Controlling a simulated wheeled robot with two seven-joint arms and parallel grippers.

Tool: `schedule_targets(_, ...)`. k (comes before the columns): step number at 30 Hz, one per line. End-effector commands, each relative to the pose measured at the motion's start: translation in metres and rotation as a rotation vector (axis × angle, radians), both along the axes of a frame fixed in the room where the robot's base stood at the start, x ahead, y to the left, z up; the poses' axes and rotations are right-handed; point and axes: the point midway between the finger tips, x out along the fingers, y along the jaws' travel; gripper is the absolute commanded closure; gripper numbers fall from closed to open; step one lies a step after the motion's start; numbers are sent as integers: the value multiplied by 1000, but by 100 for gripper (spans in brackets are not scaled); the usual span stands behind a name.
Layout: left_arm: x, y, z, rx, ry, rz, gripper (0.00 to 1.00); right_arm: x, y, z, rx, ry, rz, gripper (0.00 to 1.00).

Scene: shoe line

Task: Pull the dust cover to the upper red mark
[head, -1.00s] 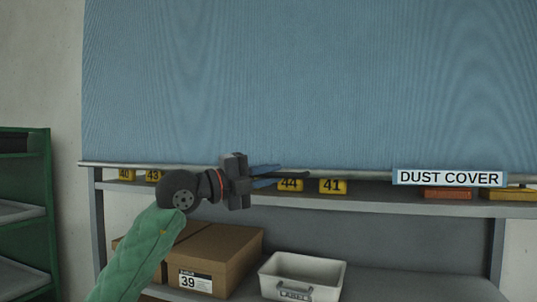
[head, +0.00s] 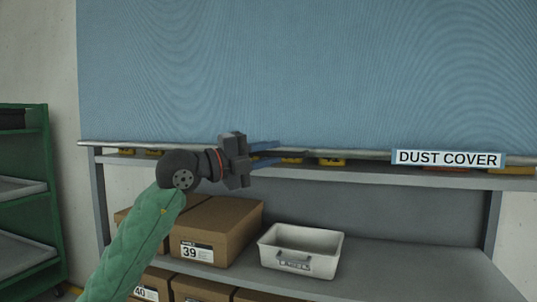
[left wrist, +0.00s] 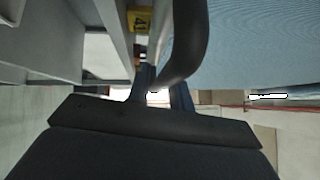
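The dust cover (head: 300,70) is a wide blue sheet with a pale bar (head: 350,154) along its lower edge and a white "DUST COVER" label at the right. My left gripper (head: 266,153) points right along this bar, its blue fingers above and below a dark handle at the edge. In the left wrist view the curved dark handle (left wrist: 190,45) runs down between the fingers (left wrist: 160,88), and the blue sheet is to its right. The fingers look closed on it, though the contact is partly hidden. No red mark shows. My right gripper is out of view.
Behind the bar, yellow number tags (head: 333,162) stand on the upper shelf, partly covered. Below are brown shoe boxes (head: 235,220) and a white bin (head: 300,245). A green rack (head: 30,200) stands left. The lower shelf's right side is clear.

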Motion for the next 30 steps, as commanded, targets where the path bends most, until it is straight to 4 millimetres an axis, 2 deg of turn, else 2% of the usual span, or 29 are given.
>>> schedule_targets(16, -30, 61, -9, 0, 1, 0, 78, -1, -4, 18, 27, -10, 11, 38)
schedule_targets(21, -34, 68, -11, 1, 0, 0, 78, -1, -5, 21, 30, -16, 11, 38)
schedule_targets(30, -34, 68, -11, 1, -2, -1, 78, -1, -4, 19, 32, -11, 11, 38)
